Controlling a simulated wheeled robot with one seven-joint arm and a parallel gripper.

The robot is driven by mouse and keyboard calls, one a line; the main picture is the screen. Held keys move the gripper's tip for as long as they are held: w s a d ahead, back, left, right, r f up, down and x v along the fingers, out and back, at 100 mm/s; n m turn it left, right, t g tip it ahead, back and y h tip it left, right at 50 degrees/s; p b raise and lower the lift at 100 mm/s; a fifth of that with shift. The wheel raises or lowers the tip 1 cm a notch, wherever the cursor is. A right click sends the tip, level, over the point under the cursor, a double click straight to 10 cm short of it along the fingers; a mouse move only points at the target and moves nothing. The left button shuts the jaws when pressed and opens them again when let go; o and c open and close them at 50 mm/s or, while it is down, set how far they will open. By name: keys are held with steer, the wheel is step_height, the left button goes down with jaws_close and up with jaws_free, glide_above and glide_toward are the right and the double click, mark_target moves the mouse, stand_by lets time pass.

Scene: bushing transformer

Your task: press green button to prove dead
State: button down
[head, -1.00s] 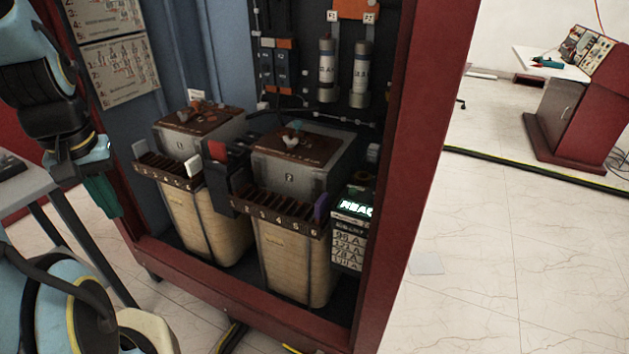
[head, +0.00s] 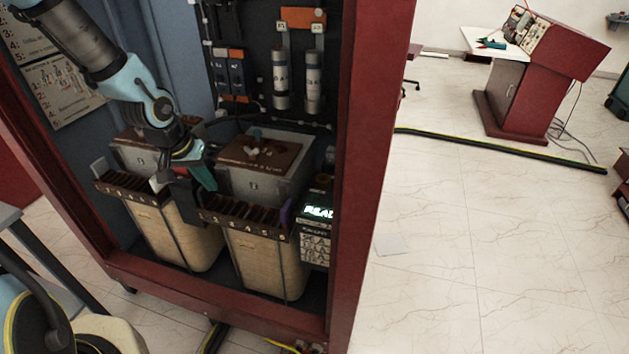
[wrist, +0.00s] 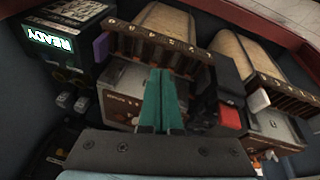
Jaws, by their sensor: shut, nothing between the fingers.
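I cannot make out a green button in either view. A dark box with a lit green READY display (head: 318,212) stands at the cabinet's lower right; the display also shows in the wrist view (wrist: 49,39). My gripper (head: 204,178) is inside the cabinet, between the two transformers, left of that box and apart from it. Its teal fingers (wrist: 161,80) are shut and empty in the wrist view.
The left transformer (head: 157,238) and right transformer (head: 262,262) have numbered front strips. The red cabinet frame (head: 375,150) bounds the right side of the opening. Fuse cylinders (head: 280,82) hang above. Tiled floor (head: 470,240) is open to the right.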

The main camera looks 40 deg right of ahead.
steer(key=s+d+m+g+h+p, duration=0.1)
steer(key=s+d+m+h+p, duration=0.2)
steer(key=d, duration=0.8)
step_height(320, 180, up, 3)
steer(key=g+h+p, duration=0.2)
steer(key=g, duration=0.1)
glide_above(315, 195)
steer(key=shift+w+a+f+b, duration=0.2)
steer(key=shift+a+b, duration=0.1)
steer(key=shift+a, duration=0.15)
steer(key=shift+f, duration=0.15)
step_height(315, 195, down, 7)
steer(key=b, duration=0.6)
steer(key=shift+r+b, duration=0.2)
steer(key=shift+b, duration=0.15)
steer(key=shift+f+b, duration=0.45)
steer(key=shift+f, duration=0.55)
steer(key=shift+f, duration=0.4)
